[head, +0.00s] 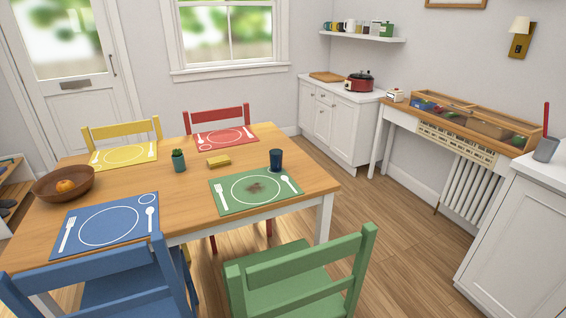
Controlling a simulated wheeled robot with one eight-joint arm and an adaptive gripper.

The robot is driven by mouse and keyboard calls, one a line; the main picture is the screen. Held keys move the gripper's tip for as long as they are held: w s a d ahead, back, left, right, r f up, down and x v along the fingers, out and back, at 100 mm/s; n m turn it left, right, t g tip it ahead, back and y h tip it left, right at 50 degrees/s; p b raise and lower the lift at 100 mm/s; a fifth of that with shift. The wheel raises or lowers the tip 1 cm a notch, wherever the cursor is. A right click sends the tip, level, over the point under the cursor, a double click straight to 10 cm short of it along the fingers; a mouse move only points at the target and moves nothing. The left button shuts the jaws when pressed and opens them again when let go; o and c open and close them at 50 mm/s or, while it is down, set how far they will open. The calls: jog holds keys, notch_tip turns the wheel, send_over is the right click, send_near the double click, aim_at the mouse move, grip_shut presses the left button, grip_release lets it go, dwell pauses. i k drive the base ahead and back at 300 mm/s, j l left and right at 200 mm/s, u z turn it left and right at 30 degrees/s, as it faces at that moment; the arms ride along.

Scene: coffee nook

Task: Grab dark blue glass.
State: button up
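The dark blue glass (276,160) stands upright on the wooden dining table (180,178), near its right edge. It is just behind the upper right part of the green placemat (225,203). It looks like a short tumbler, and nothing touches it from above. My gripper does not show in the head view.
A yellow sponge-like block (218,161), a small potted plant (178,161) and a brown bowl (64,184) also stand on the table. A green chair (300,274) and a blue chair (110,272) block the near side. Floor right of the table (390,235) is clear.

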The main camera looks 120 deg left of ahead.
aim_at(276, 161)
jog(key=u, duration=2.15)
